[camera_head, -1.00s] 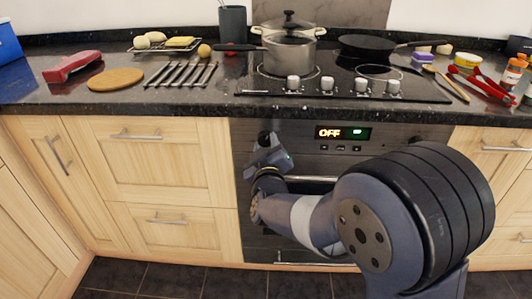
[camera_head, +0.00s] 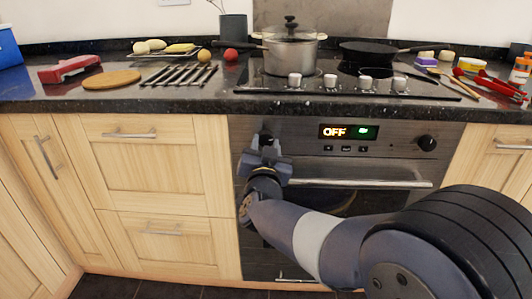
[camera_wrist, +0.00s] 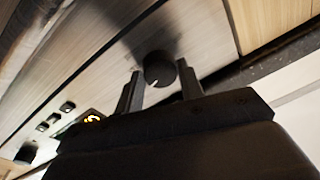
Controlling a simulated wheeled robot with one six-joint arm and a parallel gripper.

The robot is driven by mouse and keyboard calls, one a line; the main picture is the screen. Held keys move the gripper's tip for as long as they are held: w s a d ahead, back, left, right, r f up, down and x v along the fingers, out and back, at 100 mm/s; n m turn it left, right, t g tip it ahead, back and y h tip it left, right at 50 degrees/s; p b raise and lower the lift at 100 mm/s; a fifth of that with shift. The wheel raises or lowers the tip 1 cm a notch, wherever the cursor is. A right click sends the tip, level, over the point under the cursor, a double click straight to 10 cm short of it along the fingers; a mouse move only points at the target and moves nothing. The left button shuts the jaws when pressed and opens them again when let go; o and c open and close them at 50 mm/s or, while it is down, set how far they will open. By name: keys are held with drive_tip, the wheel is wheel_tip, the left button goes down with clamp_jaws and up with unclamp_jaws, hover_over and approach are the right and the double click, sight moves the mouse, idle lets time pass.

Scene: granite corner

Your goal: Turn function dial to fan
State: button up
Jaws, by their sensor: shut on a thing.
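The oven's front panel has a black dial at its left (camera_head: 265,138) and another at its right (camera_head: 427,143), with a lit display (camera_head: 348,131) between them that reads OFF beside a green patch. My gripper (camera_head: 265,152) is at the left dial, partly covering it. In the wrist view, the left dial (camera_wrist: 158,68) lies between the tips of my two fingers (camera_wrist: 160,84), and my gripper is shut on it. A white mark shows on its rim. The right dial (camera_wrist: 26,152) and part of the display (camera_wrist: 93,117) also show there.
A horizontal oven handle (camera_head: 360,184) runs just below my gripper. Above, the dark worktop (camera_head: 150,104) holds a hob with several silver knobs (camera_head: 330,82), a pot (camera_head: 290,52) and a pan (camera_head: 380,50). Wooden drawers (camera_head: 150,160) stand left of the oven.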

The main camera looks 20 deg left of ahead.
drive_tip(key=m+b, duration=0.2)
drive_tip(key=m, duration=0.3)
drive_tip(key=shift+a+f+h, duration=0.1)
drive_tip(key=shift+f+h, duration=0.05)
drive_tip(key=shift+h, duration=0.15)
drive_tip(key=m+b, duration=0.1)
drive_tip(key=m, duration=0.3)
drive_tip(key=shift+m+h, duration=0.4)
drive_tip(key=shift+m+b, duration=0.3)
drive_tip(key=o, duration=1)
drive_tip(key=shift+s, duration=0.1)
drive_tip(key=p+v, duration=0.2)
drive_tip(key=v, duration=0.8)
drive_tip(key=shift+s+p, duration=0.3)
drive_tip(key=shift+s, duration=0.05)
drive_tip(key=shift+w, duration=0.1)
